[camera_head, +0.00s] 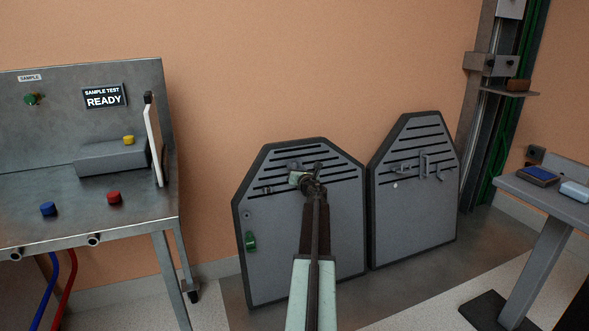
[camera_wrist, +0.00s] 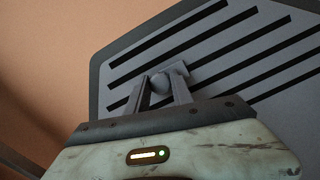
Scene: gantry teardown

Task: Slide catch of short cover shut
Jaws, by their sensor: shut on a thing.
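Two grey slatted covers with dark rims lean side by side against the wall, the left cover (camera_head: 285,245) and the right cover (camera_head: 415,220). I cannot tell for sure which is the short one. My gripper (camera_head: 312,182) is at the upper part of the left cover, in front of its slots. In the wrist view my gripper (camera_wrist: 163,92) is shut on a small grey rounded knob (camera_wrist: 161,82) by the slots, apparently part of the catch. My arm hides the catch's middle. A similar catch (camera_head: 423,167) shows on the right cover.
A green part (camera_head: 251,242) sits low on the left cover. A metal test bench (camera_head: 60,230) with coloured knobs and an upright white panel stands at left. A grey table (camera_head: 555,205) and a tall rail column (camera_head: 488,100) stand at right.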

